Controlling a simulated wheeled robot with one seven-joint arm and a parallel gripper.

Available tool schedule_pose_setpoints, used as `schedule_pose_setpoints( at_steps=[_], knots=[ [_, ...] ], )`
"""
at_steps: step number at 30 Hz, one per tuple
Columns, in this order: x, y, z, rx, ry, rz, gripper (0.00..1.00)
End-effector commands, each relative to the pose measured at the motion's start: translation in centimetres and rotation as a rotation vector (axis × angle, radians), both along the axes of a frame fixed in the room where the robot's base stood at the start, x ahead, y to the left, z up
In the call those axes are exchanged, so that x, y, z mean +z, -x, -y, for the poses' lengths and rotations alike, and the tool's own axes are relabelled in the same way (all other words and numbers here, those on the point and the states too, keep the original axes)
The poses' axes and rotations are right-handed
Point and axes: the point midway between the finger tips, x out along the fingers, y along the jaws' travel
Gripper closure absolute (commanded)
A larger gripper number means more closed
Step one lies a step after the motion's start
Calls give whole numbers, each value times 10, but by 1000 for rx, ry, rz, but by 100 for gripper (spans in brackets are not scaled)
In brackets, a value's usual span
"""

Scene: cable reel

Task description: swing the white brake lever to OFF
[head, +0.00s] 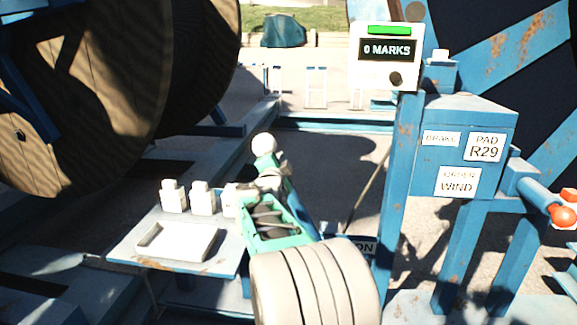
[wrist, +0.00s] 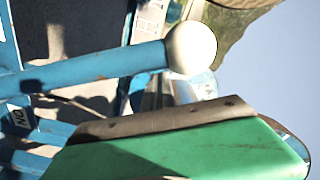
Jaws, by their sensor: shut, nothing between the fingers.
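The brake lever has a blue shaft and a round white knob (head: 264,143). In the wrist view the white knob (wrist: 190,47) stands at the end of the blue shaft (wrist: 100,68), which runs in from the left. My gripper (head: 270,172) is shut and empty, just below the knob in the head view. Its green body and tan edge (wrist: 170,122) fill the bottom of the wrist view, close beside the lever. I cannot tell whether it touches. An ON label (head: 364,247) is low on the frame; most of the shaft is hidden behind my arm. No OFF label is readable.
A shelf (head: 125,248) at the left holds a white tray (head: 176,241) and several small white blocks. A blue post (head: 396,190) carries a display reading 0 MARKS (head: 388,50). A blue box with BRAKE, PAD R29 and ORDER WIND labels (head: 457,181) stands right. A large wooden reel (head: 90,90) is at left.

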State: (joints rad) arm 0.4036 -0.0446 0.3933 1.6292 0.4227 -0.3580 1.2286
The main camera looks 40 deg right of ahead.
Motion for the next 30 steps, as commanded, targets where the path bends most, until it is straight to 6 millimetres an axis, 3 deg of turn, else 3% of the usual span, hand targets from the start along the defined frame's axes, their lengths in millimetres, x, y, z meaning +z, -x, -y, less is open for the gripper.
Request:
schedule_pose_setpoints(
  at_steps=[1,6,12,18,30],
  knots=[
    [-7,-1,-3,16,-11,-9,100],
    [13,23,20,-8,-1,1,100],
    [16,59,-20,-4,0,3,100],
    [19,84,-47,-2,2,5,100],
    [19,92,-53,-7,1,5,100]
  ],
)
